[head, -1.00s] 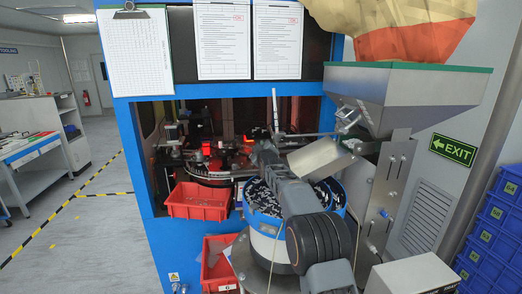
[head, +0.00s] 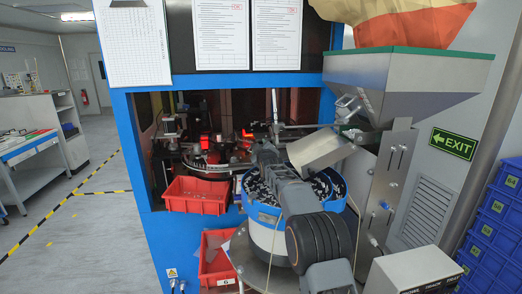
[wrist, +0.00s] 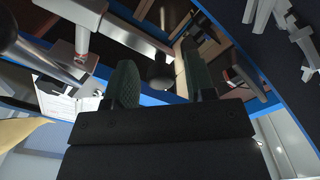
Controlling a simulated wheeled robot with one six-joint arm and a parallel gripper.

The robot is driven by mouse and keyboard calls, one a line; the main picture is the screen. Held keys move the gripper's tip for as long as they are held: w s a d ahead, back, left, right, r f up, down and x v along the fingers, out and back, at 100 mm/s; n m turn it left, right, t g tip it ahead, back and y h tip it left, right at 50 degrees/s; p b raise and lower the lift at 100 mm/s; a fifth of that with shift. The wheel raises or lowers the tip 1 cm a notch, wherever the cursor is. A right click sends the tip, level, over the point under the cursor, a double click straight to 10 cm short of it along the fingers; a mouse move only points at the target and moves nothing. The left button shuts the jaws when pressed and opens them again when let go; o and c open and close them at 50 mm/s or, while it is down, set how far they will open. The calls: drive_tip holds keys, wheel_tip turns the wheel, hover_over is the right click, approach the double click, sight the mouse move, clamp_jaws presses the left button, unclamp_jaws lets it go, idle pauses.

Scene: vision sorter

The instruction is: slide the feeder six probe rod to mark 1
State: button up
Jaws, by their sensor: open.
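My gripper (head: 264,150) is at the far end of my arm, over the blue-rimmed feeder bowl (head: 254,212) in the head view. In the wrist view its two dark green fingers (wrist: 160,82) stand apart, open and with nothing clamped. A dark round-ended piece (wrist: 160,74) shows beyond the gap between them; I cannot tell whether it is part of the probe rod. A thin bar (head: 308,127) runs sideways to a bracket by the hopper in the head view; I cannot confirm it as the probe rod. No mark 1 is readable.
A steel hopper (head: 405,85) and tilted chute (head: 318,149) stand close on the right of my arm. Red bins (head: 195,194) sit left of the bowl. A blue machine frame (head: 137,150) surrounds the opening. Open floor lies at the left.

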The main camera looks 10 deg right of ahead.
wheel_tip(320, 180, up, 3)
drive_tip(key=shift+f+b, duration=0.1)
drive_tip(key=shift+b, duration=0.5)
drive_tip(key=s+r, duration=1)
drive_tip(key=s, duration=0.4)
drive_tip(key=shift+s, duration=0.1)
